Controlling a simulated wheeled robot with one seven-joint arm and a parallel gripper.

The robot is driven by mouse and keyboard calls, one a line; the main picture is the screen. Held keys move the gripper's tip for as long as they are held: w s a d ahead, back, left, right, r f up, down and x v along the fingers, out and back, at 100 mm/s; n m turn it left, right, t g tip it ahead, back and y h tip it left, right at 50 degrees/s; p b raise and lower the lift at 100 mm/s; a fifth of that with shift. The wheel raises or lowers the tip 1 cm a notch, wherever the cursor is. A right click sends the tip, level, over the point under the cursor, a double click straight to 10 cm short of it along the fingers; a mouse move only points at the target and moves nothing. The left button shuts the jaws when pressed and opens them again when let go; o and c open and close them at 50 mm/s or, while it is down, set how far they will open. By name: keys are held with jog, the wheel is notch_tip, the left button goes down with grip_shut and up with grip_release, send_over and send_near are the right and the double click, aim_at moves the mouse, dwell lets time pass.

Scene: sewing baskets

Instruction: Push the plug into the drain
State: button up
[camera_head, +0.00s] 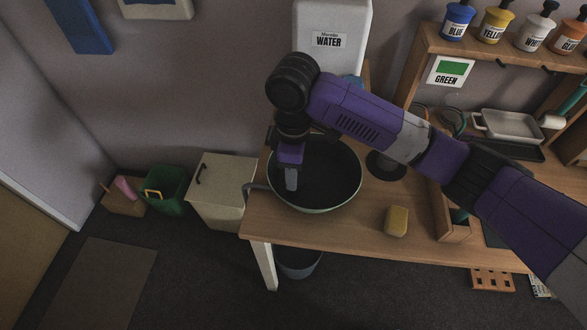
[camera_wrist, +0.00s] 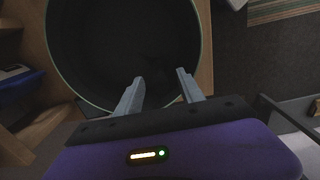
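A dark round basin (camera_head: 325,207) with a pale rim sits on the wooden table; it also fills much of the wrist view (camera_wrist: 120,50). My gripper (camera_head: 291,184) points down over the left part of the basin. In the wrist view its two grey fingers (camera_wrist: 160,76) are apart, with nothing seen between them. The basin's inside is very dark, so I cannot make out a drain or a plug in it. Whether the fingertips are below the rim is hard to tell.
A white tank marked WATER (camera_head: 335,20) stands behind the basin. A dark round disc (camera_head: 386,165) and a yellow sponge (camera_head: 397,221) lie on the table (camera_head: 330,232) to the right. A pale cabinet (camera_head: 222,190) stands at the left. My arm crosses from the right.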

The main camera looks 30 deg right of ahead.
jog(key=shift+r, duration=3.9)
